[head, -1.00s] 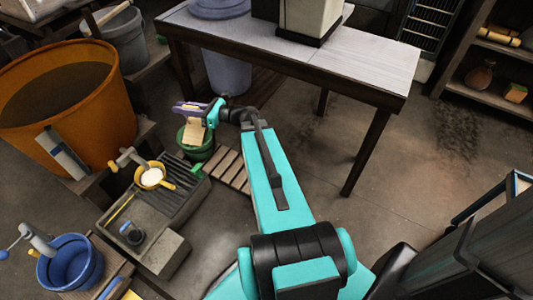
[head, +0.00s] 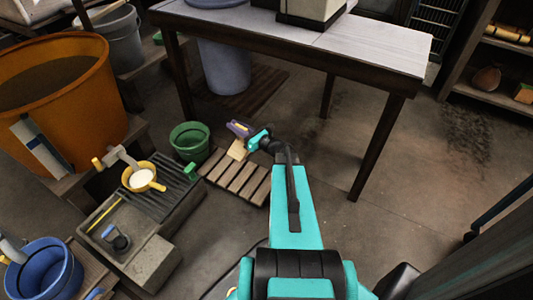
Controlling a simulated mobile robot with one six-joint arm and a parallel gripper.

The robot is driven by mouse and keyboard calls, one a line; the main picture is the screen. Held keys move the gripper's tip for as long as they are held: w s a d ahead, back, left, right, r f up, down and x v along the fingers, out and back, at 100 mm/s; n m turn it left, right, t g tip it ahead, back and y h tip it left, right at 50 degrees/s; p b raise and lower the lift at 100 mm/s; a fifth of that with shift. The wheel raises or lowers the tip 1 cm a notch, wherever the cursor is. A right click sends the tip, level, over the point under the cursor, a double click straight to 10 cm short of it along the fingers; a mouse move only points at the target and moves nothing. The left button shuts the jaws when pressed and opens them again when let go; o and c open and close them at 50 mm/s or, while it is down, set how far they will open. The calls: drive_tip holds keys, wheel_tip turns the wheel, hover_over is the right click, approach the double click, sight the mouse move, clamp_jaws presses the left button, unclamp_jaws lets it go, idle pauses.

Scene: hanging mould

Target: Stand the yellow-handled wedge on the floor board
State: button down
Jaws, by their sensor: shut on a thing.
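My gripper (head: 250,137) is shut on the wedge (head: 237,150), a small pale wooden piece. Dark purple and a little yellow show at its top, by the jaws; the handle is too small to make out clearly. The wedge is over the far part of the slatted wooden floor board (head: 228,178). I cannot tell whether its lower end touches the slats.
A green bucket (head: 189,140) stands just left of the board. A grey sink block with a ribbed drainer (head: 168,195) lies to the left and nearer. The table (head: 380,60) rises behind and right. Another dark slatted board (head: 262,88) lies beneath it. Open floor is on the right.

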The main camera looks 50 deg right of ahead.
drive_tip(key=s+d+f+m+h+b, duration=0.1)
drive_tip(key=s+d+f+h+b, duration=0.1)
drive_tip(key=f, duration=0.6)
drive_tip(key=s+d+f+m+h+b, duration=0.2)
drive_tip(key=s+d+f+b, duration=0.3)
drive_tip(key=d+f, duration=0.3)
drive_tip(key=shift+d+f+h+b, duration=0.15)
drive_tip(key=shift+d+h+b, duration=0.3)
drive_tip(key=shift+h, duration=0.05)
drive_tip(key=shift+f, duration=0.2)
wheel_tip(320, 180, down, 6)
drive_tip(key=b, duration=0.4)
drive_tip(key=shift+f, duration=0.75)
drive_tip(key=c, duration=1.6)
unclamp_jaws()
drive_tip(key=shift+o, duration=0.2)
drive_tip(key=shift+s, duration=0.1)
drive_tip(key=s+a+p, duration=0.2)
drive_tip(key=s+p, duration=0.2)
drive_tip(key=s, duration=0.9)
drive_tip(key=shift+s+p, duration=0.2)
drive_tip(key=shift+p, duration=0.2)
